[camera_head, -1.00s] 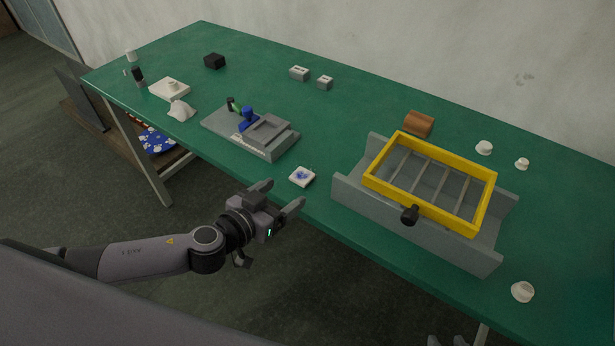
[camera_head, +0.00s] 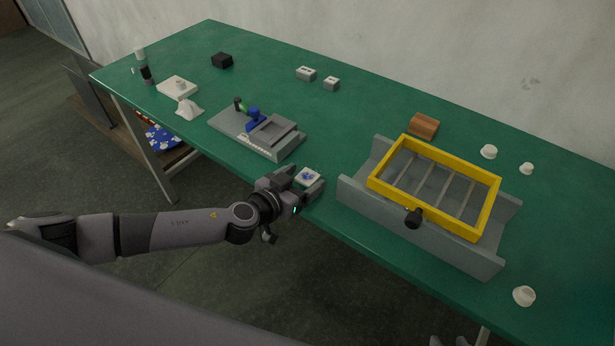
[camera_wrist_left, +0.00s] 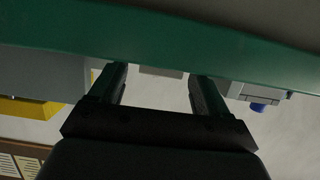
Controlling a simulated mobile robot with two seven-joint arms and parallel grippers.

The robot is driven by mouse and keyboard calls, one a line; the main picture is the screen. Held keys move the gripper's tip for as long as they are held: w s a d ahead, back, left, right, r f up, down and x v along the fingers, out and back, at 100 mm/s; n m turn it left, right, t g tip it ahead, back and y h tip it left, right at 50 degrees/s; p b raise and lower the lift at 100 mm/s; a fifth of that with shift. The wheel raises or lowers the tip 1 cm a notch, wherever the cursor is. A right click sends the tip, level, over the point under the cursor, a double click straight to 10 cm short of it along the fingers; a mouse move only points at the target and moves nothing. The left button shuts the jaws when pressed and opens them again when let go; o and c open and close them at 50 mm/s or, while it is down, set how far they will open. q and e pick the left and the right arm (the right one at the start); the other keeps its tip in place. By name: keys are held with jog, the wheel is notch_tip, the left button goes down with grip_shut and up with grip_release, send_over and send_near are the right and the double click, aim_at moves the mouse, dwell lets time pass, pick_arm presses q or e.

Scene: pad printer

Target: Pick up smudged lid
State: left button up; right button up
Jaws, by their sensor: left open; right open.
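The smudged lid (camera_head: 308,176) is a small white square with a blue smudge on top. It lies at the green table's front edge, between the grey printing device and the grey trough. My left gripper (camera_head: 303,181) is open at the lid, with its fingers on either side of it; I cannot tell whether they touch it. In the left wrist view a pale edge, apparently the lid (camera_wrist_left: 161,72), shows between the two open fingers (camera_wrist_left: 158,85). The tips of my right gripper (camera_head: 447,341) show at the bottom of the head view, apart and empty.
The grey device (camera_head: 258,133) with blue and green parts stands left of the lid. The grey trough (camera_head: 420,243) with a yellow frame (camera_head: 436,189) stands close on the right. White caps (camera_head: 524,296) and small blocks (camera_head: 306,73) lie elsewhere. The table's back middle is mostly clear.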

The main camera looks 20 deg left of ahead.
pick_arm(q)
jog(key=c, duration=1.1)
